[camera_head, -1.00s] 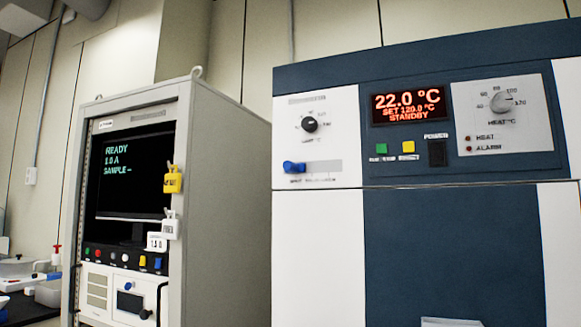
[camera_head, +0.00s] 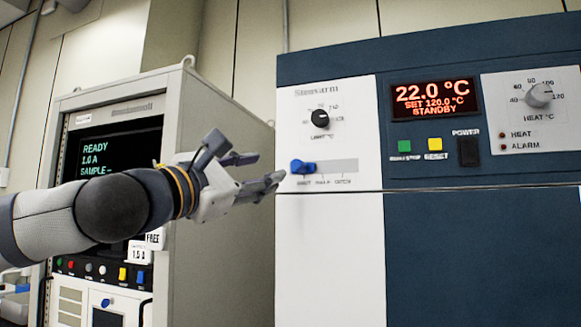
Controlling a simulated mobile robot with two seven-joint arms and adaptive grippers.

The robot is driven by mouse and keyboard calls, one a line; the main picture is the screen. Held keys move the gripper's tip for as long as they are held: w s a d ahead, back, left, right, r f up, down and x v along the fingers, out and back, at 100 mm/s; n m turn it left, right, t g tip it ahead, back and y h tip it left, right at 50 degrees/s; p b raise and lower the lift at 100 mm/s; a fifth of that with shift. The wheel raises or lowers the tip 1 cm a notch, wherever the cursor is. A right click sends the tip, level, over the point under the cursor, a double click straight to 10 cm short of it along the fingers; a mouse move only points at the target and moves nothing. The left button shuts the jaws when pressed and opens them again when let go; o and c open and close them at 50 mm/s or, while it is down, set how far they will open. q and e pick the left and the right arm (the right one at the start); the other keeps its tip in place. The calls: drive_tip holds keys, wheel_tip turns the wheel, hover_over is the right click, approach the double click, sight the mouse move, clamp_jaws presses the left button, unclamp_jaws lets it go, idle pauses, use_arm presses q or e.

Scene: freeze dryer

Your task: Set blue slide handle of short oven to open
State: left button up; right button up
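The blue slide handle (camera_head: 303,167) sits at the left end of its grey horizontal slot (camera_head: 338,166) on the white panel of the short oven (camera_head: 430,240). Small labels run under the slot; they are too blurred to read surely. My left gripper (camera_head: 262,170) reaches in from the left, just left of the handle in the picture. Its fingers are apart with nothing between them, pointing right toward the handle. I see no contact with the handle, and the depth gap is hard to tell. My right gripper is out of view.
A black dial (camera_head: 320,119) is above the slot. The oven's red display (camera_head: 434,97) reads 22.0 °C, set 120.0 °C, standby. A black power switch (camera_head: 468,152) is below it. A grey instrument cabinet (camera_head: 225,130) stands at left, partly behind my arm.

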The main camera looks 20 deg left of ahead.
sight(294, 166)
use_arm(q)
drive_tip(key=x, duration=1.1)
drive_tip(key=shift+w+d+f, duration=0.25)
drive_tip(key=shift+d+f, duration=0.05)
drive_tip(key=shift+c, duration=0.6)
clamp_jaws()
